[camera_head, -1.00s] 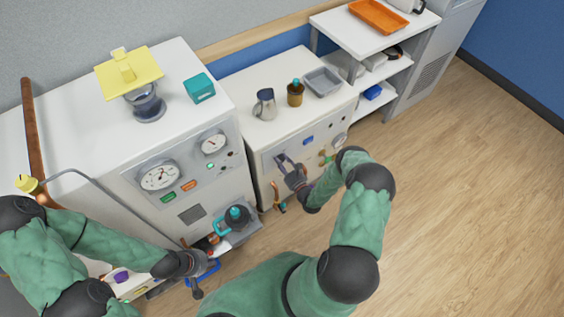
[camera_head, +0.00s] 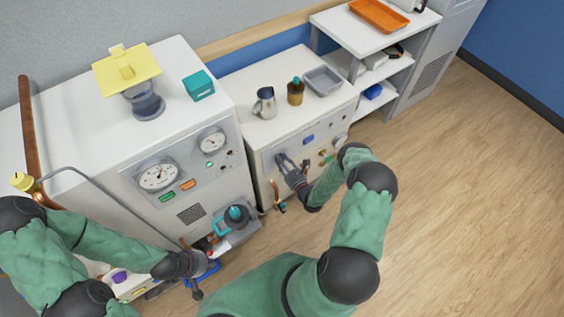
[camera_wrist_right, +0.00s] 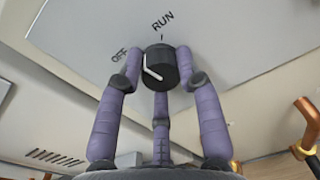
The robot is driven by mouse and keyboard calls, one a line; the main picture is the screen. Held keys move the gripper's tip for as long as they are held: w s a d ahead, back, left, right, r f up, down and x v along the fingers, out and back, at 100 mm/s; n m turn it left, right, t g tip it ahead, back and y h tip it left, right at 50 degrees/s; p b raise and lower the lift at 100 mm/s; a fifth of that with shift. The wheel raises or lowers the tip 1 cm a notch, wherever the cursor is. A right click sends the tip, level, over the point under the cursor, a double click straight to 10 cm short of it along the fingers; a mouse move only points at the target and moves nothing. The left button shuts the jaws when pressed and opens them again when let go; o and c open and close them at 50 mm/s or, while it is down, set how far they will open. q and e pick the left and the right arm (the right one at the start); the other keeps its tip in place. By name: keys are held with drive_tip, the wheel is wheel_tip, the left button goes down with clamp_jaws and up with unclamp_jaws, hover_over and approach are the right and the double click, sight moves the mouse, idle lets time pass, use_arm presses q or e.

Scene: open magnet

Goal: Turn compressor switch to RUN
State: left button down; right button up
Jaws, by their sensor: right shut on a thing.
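The compressor switch is a black round knob (camera_wrist_right: 161,68) on a light panel, with the printed words OFF (camera_wrist_right: 119,54) and RUN (camera_wrist_right: 163,20) beside it. Its white line lies on the left part of the knob, on the OFF side, away from the RUN tick. My right gripper (camera_wrist_right: 160,80) is shut on the knob, with its purple fingers around it. In the head view this gripper (camera_head: 287,166) is at the front of the lower white cabinet (camera_head: 262,143) and hides the knob. My left gripper (camera_head: 197,264) is low at the left cabinet, near a blue handle; its fingers are unclear.
The taller cabinet has two dials (camera_head: 157,176) on its front. A jug (camera_head: 265,103), a brown bottle (camera_head: 295,92) and a grey tray (camera_head: 323,81) stand on the lower cabinet. Copper pipes (camera_wrist_right: 304,132) are right of my right gripper. The floor at right is clear.

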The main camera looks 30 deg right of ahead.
drive_tip(key=m+b, duration=0.2)
drive_tip(key=m, duration=0.8)
drive_tip(key=shift+y, duration=0.3)
drive_tip(key=shift+m, duration=0.3)
drive_tip(key=o, duration=1.1)
drive_tip(key=shift+d, duration=0.1)
drive_tip(key=shift+o, duration=0.2)
drive_tip(key=s, duration=1.2)
drive_tip(key=shift+d+r, duration=0.25)
drive_tip(key=shift+d, duration=0.1)
